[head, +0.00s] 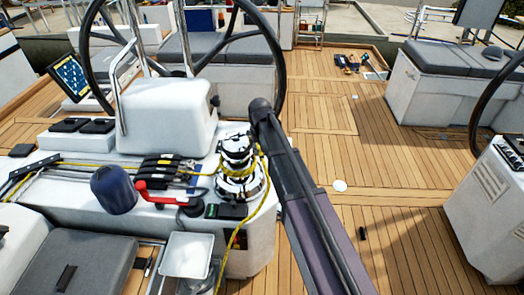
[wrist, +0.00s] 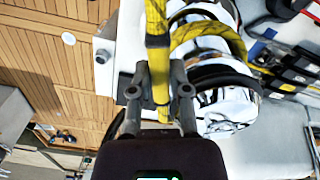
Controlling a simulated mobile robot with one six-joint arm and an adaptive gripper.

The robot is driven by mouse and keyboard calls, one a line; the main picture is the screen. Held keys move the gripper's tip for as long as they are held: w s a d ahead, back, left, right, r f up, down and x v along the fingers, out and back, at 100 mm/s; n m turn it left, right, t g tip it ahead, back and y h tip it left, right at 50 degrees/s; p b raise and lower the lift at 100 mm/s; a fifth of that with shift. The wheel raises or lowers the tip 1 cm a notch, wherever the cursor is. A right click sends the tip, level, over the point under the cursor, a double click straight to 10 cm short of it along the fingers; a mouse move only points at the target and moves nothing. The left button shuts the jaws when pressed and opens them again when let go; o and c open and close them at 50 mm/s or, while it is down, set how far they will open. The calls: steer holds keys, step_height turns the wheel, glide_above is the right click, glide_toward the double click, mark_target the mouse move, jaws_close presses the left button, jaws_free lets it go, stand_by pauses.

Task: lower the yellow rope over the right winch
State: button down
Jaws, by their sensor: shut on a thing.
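The right winch is a chrome drum (head: 238,168) with black bands, standing on the white cockpit ledge in the head view. It also shows large at the right of the wrist view (wrist: 218,110). The yellow rope (head: 233,235) lies around the drum, and a length of it runs down the ledge's right side. In the wrist view my gripper (wrist: 158,80) is shut on a straight length of yellow rope (wrist: 156,25), close beside the drum. Another stretch of rope curves across the drum there. In the head view my arm hides the gripper.
A dark blue capped cylinder (head: 113,190), a red-handled lever (head: 155,195) and black rope clutches (head: 170,166) stand left of the winch. A white pedestal (head: 165,115) and steering wheel rise behind. Open teak deck (head: 400,190) lies to the right.

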steer(key=shift+f+b, duration=0.95)
steer(key=shift+f, duration=0.4)
steer(key=shift+s, duration=0.1)
